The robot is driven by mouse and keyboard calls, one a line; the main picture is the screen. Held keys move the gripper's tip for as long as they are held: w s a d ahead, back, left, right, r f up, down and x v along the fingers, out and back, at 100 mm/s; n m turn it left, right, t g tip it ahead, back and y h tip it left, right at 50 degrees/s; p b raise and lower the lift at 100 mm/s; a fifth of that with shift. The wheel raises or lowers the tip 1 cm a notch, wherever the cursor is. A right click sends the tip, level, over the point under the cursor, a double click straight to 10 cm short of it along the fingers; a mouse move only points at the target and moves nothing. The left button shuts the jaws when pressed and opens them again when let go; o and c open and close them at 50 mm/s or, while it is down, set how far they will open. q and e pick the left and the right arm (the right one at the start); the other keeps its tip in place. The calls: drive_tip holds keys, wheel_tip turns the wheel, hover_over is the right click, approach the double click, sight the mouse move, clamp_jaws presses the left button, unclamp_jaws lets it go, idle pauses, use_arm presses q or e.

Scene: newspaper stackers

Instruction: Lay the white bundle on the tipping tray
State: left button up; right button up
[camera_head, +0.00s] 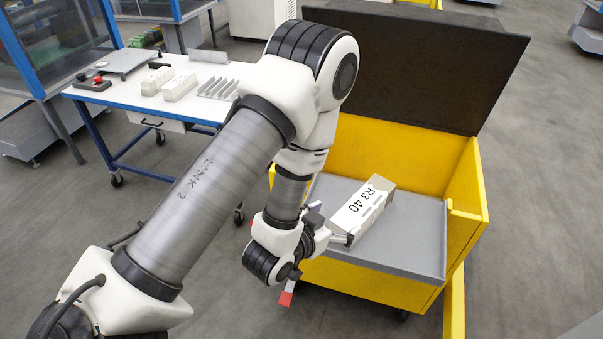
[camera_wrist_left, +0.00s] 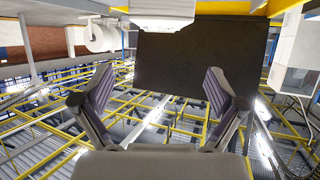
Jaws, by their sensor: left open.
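The white bundle (camera_head: 362,210), marked "R3 40", lies on the grey tipping tray (camera_head: 410,240) of a yellow cart, turned at an angle across the tray. My left gripper (camera_head: 333,224) is open at the bundle's near left end, close to it; whether a finger touches it I cannot tell. In the left wrist view the two fingers stand apart with nothing between them (camera_wrist_left: 158,82). A white block, apparently the bundle (camera_wrist_left: 162,10), shows at the top edge there, beyond the fingertips. My right gripper is not in view.
The cart's black upright panel (camera_head: 420,65) stands behind the tray, with yellow walls (camera_head: 465,190) around it. A white table (camera_head: 130,92) at the left carries two pale bundles (camera_head: 180,85), a grey rack (camera_head: 217,89) and a button box (camera_head: 93,83). The tray's right part is bare.

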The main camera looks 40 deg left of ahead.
use_arm(q)
drive_tip(key=s+f+g, duration=0.1)
drive_tip(key=f, duration=0.2)
drive_tip(key=s+f+g, duration=0.1)
drive_tip(key=s+f, duration=0.1)
drive_tip(key=f, duration=0.1)
drive_tip(key=s+a+f+g, duration=0.1)
drive_tip(key=s+f+g, duration=0.1)
drive_tip(key=f, duration=0.1)
drive_tip(key=shift+s+n+y, duration=0.1)
drive_tip(key=shift+n+y, duration=0.2)
drive_tip(key=shift+y, duration=0.1)
drive_tip(key=s+a+f+g, duration=0.1)
drive_tip(key=s+f+g, duration=0.3)
drive_tip(key=s, duration=0.5)
drive_tip(key=s+a+f+n+g, duration=0.1)
drive_tip(key=s+f+g, duration=0.4)
drive_tip(key=s+f, duration=0.2)
drive_tip(key=shift+s+f+y, duration=0.3)
drive_tip(key=shift+s+y, duration=0.1)
drive_tip(key=shift+s, duration=0.55)
